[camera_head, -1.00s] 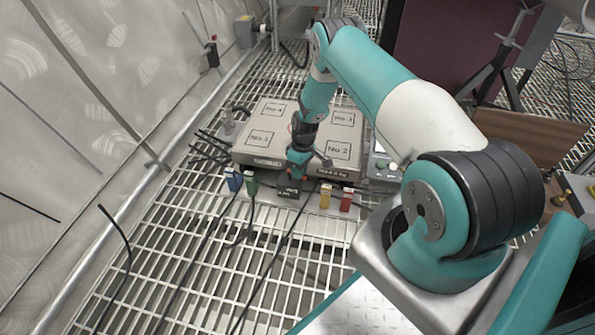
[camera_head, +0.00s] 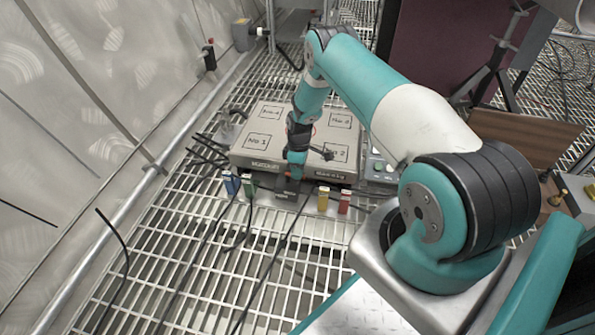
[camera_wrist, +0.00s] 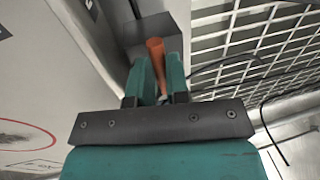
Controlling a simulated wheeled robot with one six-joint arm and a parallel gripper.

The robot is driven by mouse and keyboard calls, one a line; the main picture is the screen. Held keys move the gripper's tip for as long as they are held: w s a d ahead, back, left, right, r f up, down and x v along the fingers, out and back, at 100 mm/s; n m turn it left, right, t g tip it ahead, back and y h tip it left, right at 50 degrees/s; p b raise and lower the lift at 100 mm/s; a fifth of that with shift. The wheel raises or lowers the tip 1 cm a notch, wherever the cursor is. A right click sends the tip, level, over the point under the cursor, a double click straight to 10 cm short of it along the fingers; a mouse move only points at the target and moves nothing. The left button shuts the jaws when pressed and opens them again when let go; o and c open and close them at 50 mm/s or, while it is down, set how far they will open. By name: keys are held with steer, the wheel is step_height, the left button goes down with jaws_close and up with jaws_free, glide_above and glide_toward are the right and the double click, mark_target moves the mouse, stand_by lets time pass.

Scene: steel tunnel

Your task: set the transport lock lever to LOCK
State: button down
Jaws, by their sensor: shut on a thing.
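The transport lock lever (camera_wrist: 155,48) is an orange handle in the wrist view, standing between my two teal fingers. My gripper (camera_wrist: 156,72) is shut on it. The lever rises from a dark grey block (camera_wrist: 150,28). In the head view my gripper (camera_head: 293,174) reaches down at the front edge of the grey platform (camera_head: 250,163), just above the dark lock block (camera_head: 287,190). A little orange shows at the fingers there. The LOCK marking cannot be read in either view, so I cannot tell the lever's setting.
Blue (camera_head: 231,184), green (camera_head: 250,186), yellow (camera_head: 323,199) and red (camera_head: 345,201) blocks stand in a row beside the lock block. The platform top has numbered squares. Black cables run over the open steel grating (camera_head: 200,260). A pale wall (camera_head: 70,120) bounds the left.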

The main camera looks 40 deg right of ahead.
steer(key=shift+w, duration=0.1)
steer(key=c, duration=1.1)
jaws_free()
steer(key=shift+a, duration=0.1)
step_height(320, 180, up, 17)
steer(key=w+d+p, duration=0.2)
steer(key=p, duration=0.6)
steer(key=shift+d, duration=0.3)
